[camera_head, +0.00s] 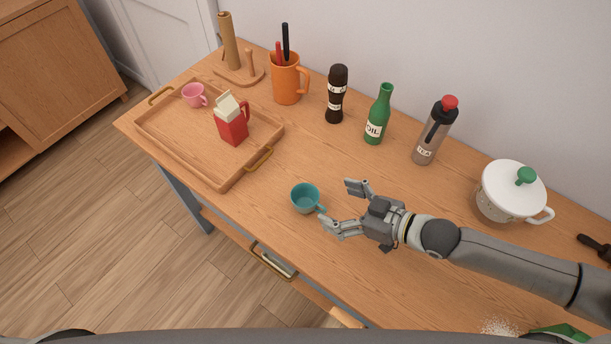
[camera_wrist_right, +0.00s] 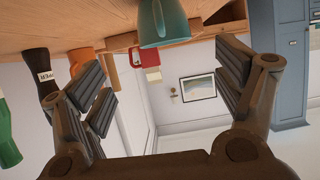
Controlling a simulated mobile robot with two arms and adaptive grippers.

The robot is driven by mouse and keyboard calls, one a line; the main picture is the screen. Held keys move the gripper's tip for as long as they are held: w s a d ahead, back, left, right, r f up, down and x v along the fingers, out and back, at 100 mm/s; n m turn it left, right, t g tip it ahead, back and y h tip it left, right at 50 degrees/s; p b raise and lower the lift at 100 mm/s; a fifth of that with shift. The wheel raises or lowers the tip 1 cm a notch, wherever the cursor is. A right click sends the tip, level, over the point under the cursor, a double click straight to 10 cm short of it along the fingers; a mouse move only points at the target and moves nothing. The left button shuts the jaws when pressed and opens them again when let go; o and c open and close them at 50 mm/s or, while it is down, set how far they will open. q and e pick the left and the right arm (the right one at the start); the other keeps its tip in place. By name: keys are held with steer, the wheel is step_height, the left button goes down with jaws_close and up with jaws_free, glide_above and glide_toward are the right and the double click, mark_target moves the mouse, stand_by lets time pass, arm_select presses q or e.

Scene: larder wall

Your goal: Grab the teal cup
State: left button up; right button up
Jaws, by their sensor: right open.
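The teal cup (camera_head: 305,198) stands upright on the wooden counter in the head view, with its handle toward the lower right. My right gripper (camera_head: 339,206) is open and empty, just to the right of the cup, with its fingers pointing left toward it. One fingertip is close to the cup's handle; I cannot tell whether they touch. In the right wrist view, which looks upside down, the cup (camera_wrist_right: 162,22) is at the top centre, ahead of and between the spread fingers (camera_wrist_right: 165,85). My left gripper does not show.
A wooden tray (camera_head: 190,160) with a pink cup (camera_head: 194,95) and a red carton (camera_head: 232,122) lies to the left. An orange mug (camera_head: 286,80), dark bottle (camera_head: 336,95), green bottle (camera_head: 378,115), flask (camera_head: 432,135) and white pot (camera_head: 508,192) stand along the wall.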

mark_target(317, 202)
steer(key=a, duration=0.1)
steer(key=a+f+b, duration=0.1)
steer(key=a+b, duration=0.1)
steer(key=shift+w+f, duration=0.2)
steer(key=shift+w, duration=0.1)
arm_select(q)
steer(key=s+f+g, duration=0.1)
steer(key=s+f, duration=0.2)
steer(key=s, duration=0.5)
arm_select(e)
steer(key=shift+w+a+f, duration=0.15)
steer(key=shift+w+a, duration=0.1)
steer(key=shift+a, duration=0.05)
steer(key=shift+w+a+f+b, duration=0.7)
steer(key=shift+w+a+b, duration=0.1)
steer(key=shift+b, duration=0.2)
steer(key=shift+b+x, duration=0.8)
steer(key=shift+x, duration=0.2)
steer(key=shift+w+a+f, duration=0.2)
steer(key=shift+a, duration=0.1)
steer(key=shift+w+a, duration=0.2)
steer(key=shift+a, duration=0.05)
steer(key=shift+s, duration=0.1)
steer(key=c, duration=0.8)
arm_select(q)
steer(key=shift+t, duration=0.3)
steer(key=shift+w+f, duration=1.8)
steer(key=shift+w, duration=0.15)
arm_select(e)
steer(key=c, duration=0.3)
